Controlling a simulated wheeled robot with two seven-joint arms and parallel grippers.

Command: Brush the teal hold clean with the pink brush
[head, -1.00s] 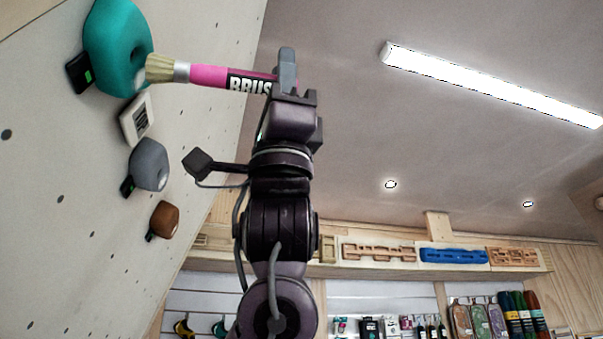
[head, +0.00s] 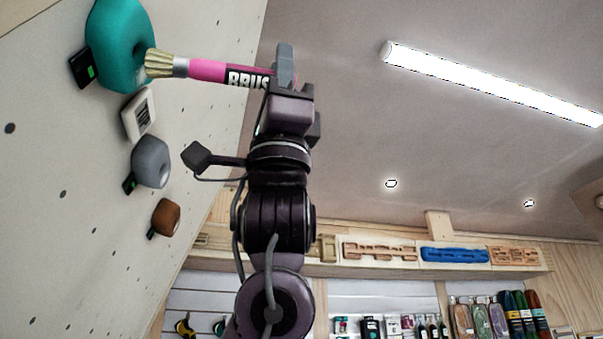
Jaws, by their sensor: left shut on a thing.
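The teal hold (head: 118,38) is fixed on the slanted pale wall at the upper left. The pink brush (head: 207,70) lies nearly level, its pale bristles (head: 159,64) pointing left at the hold's right face. The bristle tips appear to meet the hold's lower right edge; whether they press on it I cannot tell. My left gripper (head: 284,68) is shut on the brush's handle at its right end, hiding part of the lettering. My right gripper is not in view.
A shelf with wooden boards and a blue board (head: 454,255) is at the back. Open space lies right of my arm.

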